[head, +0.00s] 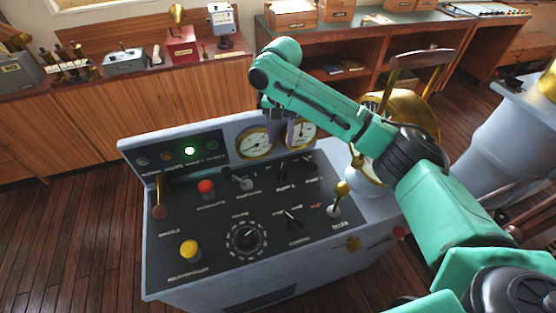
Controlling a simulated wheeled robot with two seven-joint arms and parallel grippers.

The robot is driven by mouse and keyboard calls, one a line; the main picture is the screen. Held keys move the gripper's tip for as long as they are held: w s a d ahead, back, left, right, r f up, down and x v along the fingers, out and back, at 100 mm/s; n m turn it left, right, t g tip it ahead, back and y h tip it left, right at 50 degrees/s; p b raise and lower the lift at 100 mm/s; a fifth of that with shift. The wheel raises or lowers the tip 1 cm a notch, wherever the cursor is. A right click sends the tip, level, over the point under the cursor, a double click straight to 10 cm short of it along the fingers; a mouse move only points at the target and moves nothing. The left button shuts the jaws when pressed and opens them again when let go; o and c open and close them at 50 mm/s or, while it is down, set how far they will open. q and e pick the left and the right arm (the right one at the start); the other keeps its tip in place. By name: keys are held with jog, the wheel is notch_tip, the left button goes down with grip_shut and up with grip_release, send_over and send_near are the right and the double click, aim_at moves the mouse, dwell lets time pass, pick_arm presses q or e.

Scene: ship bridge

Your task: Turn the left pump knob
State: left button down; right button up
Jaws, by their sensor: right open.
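The grey control console (160,275) stands in front of me with a sloped black panel. Two small dark knobs sit side by side near the panel's upper right, above small labels that look like pump labels; the left one is the left pump knob (283,173), the other the right pump knob (308,166). My right gripper (279,132) points down in front of the upright gauge panel, above and behind these knobs. It is open, appears empty and seems apart from them. Its fingertips are small and partly hard to make out. My left gripper is not in view.
Nearby are a white-faced gauge (256,144), a red button (206,187), a yellow button (190,249), a round black dial (246,237) and a brass-knobbed lever (338,197). A lit green lamp (190,151) is at upper left. Wooden cabinets (150,100) stand behind.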

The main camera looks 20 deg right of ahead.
aim_at(281, 170)
jog(key=s+f, duration=0.1)
jog(key=s+f+p, duration=0.1)
jog(key=f, duration=0.1)
jog(key=shift+f, duration=0.15)
notch_tip(281, 170, down, 3)
jog(key=shift+w+r+p, duration=0.1)
jog(key=shift+r+p, duration=0.1)
jog(key=shift+p, duration=0.2)
jog(key=f, duration=0.3)
jog(key=w+f, duration=0.1)
jog(key=f, duration=0.2)
jog(key=shift+w+p, duration=0.2)
jog(key=shift+p, duration=0.15)
jog(key=shift+f, duration=0.3)
jog(key=shift+s, duration=0.3)
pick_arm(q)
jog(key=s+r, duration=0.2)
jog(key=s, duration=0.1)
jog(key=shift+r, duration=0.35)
pick_arm(e)
jog(key=shift+w, duration=0.1)
grip_shut()
